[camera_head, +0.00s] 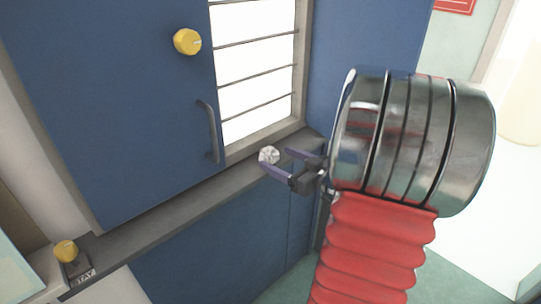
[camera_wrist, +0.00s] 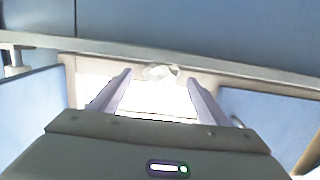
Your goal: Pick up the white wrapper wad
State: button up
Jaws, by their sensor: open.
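The white wrapper wad (camera_head: 268,155) is a small crumpled ball on the grey ledge (camera_head: 190,205) below the barred window. My gripper (camera_head: 275,162) is open, with its two purple fingers reaching toward the wad from the right. In the head view the wad is at the fingertips. In the wrist view the wad (camera_wrist: 158,72) shows just beyond and between the tips of the open fingers (camera_wrist: 158,75). I cannot tell whether either finger touches it.
A blue door (camera_head: 110,100) with a dark handle (camera_head: 208,130) and a yellow knob (camera_head: 187,41) stands left of the window (camera_head: 255,70). Another yellow knob (camera_head: 65,250) sits by a "STAY" label at lower left. Blue panels lie below the ledge.

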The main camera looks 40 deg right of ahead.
aim_at(276, 159)
jog(key=shift+w, duration=0.1)
jog(key=shift+w+a+f, duration=0.1)
jog(key=shift+w+f, duration=0.1)
jog(key=shift+w, duration=0.6)
jog(key=shift+w+a+f, duration=0.1)
jog(key=shift+w+f, duration=0.15)
jog(key=shift+w, duration=0.6)
jog(key=shift+w+a+f, duration=0.1)
jog(key=shift+w+f, duration=0.1)
jog(key=shift+w, duration=0.6)
jog(key=shift+d, duration=0.1)
jog(key=c, duration=1.1)
